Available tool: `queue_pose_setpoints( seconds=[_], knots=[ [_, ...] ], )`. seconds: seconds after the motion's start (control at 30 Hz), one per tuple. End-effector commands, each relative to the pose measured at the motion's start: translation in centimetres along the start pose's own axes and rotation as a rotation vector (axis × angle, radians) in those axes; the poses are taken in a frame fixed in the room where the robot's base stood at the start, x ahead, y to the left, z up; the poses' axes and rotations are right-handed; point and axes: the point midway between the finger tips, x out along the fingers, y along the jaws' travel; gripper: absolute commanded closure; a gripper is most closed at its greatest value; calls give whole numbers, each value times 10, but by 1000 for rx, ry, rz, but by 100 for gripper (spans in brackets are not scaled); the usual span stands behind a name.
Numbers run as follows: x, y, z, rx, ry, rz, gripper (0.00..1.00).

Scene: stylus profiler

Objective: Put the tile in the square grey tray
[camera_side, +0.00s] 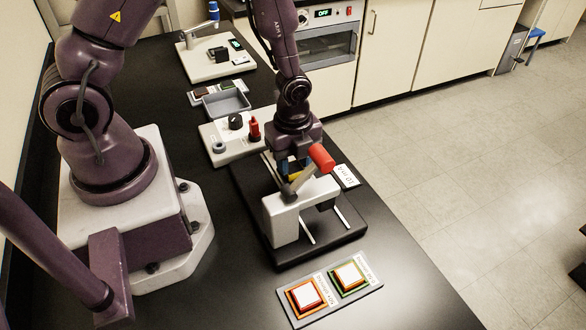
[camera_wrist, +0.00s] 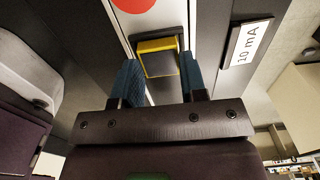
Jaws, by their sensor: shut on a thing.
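My gripper (camera_side: 293,168) is low over the black-based bench device with the red-ended lever. In the wrist view, its two blue fingers (camera_wrist: 160,78) are shut on a yellow-edged piece with a dark top, which looks like the tile (camera_wrist: 158,56). In the side view only a bit of yellow (camera_side: 295,177) shows under the gripper, partly hidden by the lever. I cannot tell whether the tile still touches the device. The square grey tray (camera_side: 246,107) is on the black bench, farther back and left of my gripper; its visible floor looks empty.
The lever's red end (camera_side: 321,158) is close beside my gripper. A "10 mA" label (camera_side: 346,176) is at right. White buttons (camera_side: 308,295) are in front.

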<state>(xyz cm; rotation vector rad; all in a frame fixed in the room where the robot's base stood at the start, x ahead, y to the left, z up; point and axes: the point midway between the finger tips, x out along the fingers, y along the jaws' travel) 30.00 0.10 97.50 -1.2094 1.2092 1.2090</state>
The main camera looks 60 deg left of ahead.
Motion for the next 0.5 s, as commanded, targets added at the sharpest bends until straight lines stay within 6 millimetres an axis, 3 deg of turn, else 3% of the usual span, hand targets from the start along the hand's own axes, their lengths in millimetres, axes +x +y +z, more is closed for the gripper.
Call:
queue_pose_setpoints(
  seconds=[0.5],
  knots=[
    [-42,-1,0,-1,1,-3,99]
  ],
)
